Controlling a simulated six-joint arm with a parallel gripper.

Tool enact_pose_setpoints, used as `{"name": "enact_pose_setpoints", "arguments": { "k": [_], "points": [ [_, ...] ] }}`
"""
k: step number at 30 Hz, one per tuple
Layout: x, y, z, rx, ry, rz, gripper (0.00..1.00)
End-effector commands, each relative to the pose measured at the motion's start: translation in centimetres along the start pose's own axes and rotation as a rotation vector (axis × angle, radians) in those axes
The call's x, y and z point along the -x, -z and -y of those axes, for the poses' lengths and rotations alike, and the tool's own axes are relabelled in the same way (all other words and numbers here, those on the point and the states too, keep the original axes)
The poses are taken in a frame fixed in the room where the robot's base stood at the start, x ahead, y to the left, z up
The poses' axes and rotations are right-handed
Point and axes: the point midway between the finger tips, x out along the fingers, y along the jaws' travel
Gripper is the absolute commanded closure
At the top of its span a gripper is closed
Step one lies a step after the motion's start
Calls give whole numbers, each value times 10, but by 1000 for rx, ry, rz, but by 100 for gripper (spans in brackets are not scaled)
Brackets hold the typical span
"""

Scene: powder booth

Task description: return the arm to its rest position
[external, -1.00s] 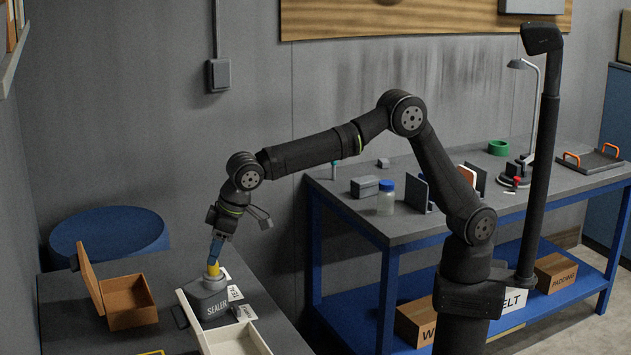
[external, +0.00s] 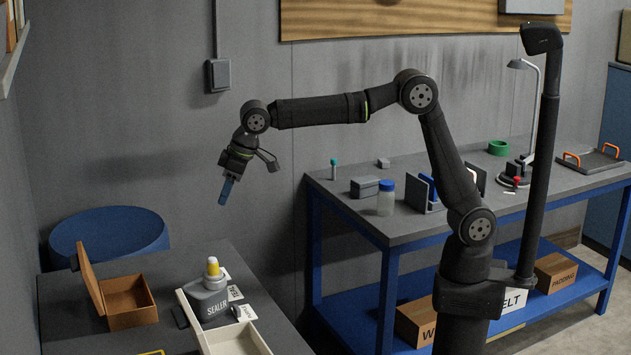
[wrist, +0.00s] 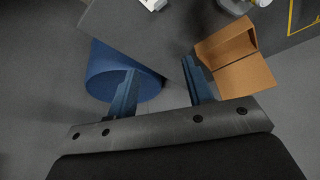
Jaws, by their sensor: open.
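My gripper (external: 227,191) hangs in the air above the left grey table (external: 65,318), tilted a little down and to the left. In the wrist view its two blue fingers (wrist: 159,92) are spread apart with nothing between them. The grey sealer bottle (external: 209,300) with a yellow and white cap stands upright on that table, below my gripper and apart from it.
An open brown box (external: 133,303) and a pale open drawer or tray (external: 187,312) are near the bottle. A blue round stool (external: 108,232) stands behind. A workbench (external: 400,228) with several items, including a blue-lidded jar (external: 386,200), is at right. The air around my gripper is clear.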

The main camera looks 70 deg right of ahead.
Motion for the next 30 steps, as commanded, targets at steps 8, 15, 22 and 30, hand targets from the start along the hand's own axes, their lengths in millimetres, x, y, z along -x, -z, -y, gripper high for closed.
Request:
{"name": "enact_pose_setpoints", "arguments": {
  "k": [8,15,22,30],
  "points": [
    [-11,8,-56,-86,-36,1,53],
    [-18,12,-104,-159,-66,1,53],
    [-23,12,-149,-227,-95,2,53],
    [-28,9,-203,-306,-128,2,53]
  ]
}}
